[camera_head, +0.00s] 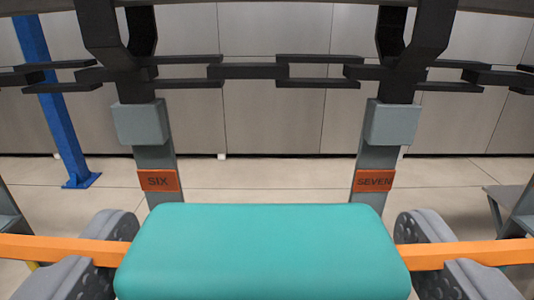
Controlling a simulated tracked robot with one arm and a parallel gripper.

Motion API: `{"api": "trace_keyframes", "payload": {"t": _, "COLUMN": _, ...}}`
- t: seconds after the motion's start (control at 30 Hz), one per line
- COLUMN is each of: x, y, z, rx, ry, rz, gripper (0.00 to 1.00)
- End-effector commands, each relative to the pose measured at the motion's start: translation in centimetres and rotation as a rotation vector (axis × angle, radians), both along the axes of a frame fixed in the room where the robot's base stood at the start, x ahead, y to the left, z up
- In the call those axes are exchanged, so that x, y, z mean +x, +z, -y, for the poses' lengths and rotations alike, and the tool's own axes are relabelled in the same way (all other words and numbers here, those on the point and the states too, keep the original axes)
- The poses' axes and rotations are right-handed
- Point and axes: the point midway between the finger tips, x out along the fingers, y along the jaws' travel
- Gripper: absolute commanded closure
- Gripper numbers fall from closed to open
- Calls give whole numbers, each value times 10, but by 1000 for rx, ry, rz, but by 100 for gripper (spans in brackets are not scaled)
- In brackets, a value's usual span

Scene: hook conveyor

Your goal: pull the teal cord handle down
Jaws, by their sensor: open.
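A large teal block with rounded edges, which looks like the teal cord handle (262,252), fills the lower middle of the view, close to the camera. My gripper (262,235) is open, with one grey, dotted finger pad on each side of the teal handle. The handle lies between the two pads. I cannot tell whether either pad touches it. No cord shows, and the handle's underside is cut off by the bottom edge.
An orange bar (470,254) shows at both sides, level with the pads. Beyond are a black chain (250,72) and two grey hangers with plates marked SIX (158,181) and SEVEN (374,181). A blue post (52,105) stands left. Grey panels (275,120) close the back.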

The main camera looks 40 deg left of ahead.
Motion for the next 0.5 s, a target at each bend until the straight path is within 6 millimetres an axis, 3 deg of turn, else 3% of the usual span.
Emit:
{"api": "trace_keyframes", "payload": {"t": 0.2, "x": 19, "y": -1, "z": -12, "rx": 0, "ry": -1, "rz": -3, "gripper": 15}}
{"api": "trace_keyframes", "payload": {"t": 0.5, "x": 23, "y": 0, "z": -16, "rx": 2, "ry": -1, "rz": 0, "gripper": 15}}
